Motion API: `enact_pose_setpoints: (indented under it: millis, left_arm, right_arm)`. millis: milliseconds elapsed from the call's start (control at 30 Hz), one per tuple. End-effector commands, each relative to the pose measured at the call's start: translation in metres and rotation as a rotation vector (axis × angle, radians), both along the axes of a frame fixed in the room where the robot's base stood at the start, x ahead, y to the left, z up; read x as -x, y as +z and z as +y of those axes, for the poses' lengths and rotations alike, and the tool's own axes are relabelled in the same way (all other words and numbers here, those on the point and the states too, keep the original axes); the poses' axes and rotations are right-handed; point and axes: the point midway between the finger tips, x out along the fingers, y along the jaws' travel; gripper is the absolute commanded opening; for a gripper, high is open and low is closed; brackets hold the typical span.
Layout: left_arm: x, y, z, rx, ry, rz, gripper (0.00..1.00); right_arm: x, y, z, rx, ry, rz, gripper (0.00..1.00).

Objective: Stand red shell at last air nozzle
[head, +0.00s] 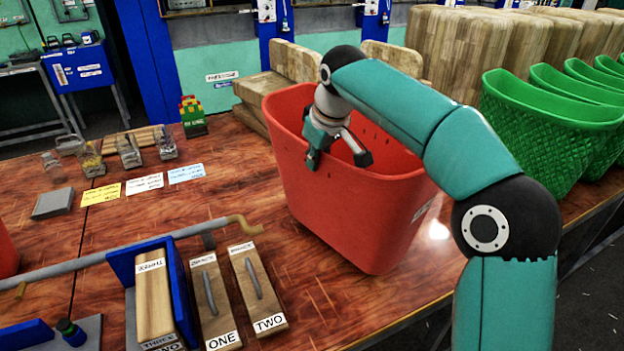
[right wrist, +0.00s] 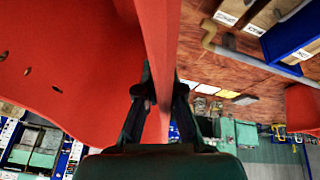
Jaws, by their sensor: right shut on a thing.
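The large red shell (head: 350,215) is an open tub-like form at the middle of the head view, over the right part of the wooden table. My right gripper (head: 338,158) is shut on its near rim; the right wrist view shows the red wall (right wrist: 162,60) between the two fingers (right wrist: 160,100). I cannot tell whether the shell's bottom touches the table. A grey air pipe (head: 120,258) ends in a bent brass nozzle (head: 245,224), just left of the shell and apart from it in the picture. My left gripper is out of view.
Wooden braces (head: 258,290) and a blue holder (head: 180,290) lie in front of the pipe. Cards (head: 145,183) and small jars (head: 128,152) are at the left. Wooden blocks (head: 290,65) stand behind; green shells (head: 545,125) stand at right. Another red piece (head: 6,252) shows at the left edge.

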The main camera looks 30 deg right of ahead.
Motion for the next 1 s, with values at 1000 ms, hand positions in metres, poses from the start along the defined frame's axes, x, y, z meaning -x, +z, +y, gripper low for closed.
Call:
enact_pose_setpoints:
  millis: [1000]
  left_arm:
    - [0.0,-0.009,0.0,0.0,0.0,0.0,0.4]
  right_arm:
    - [0.0,-0.038,0.0,0.0,0.001,0.002,0.31]
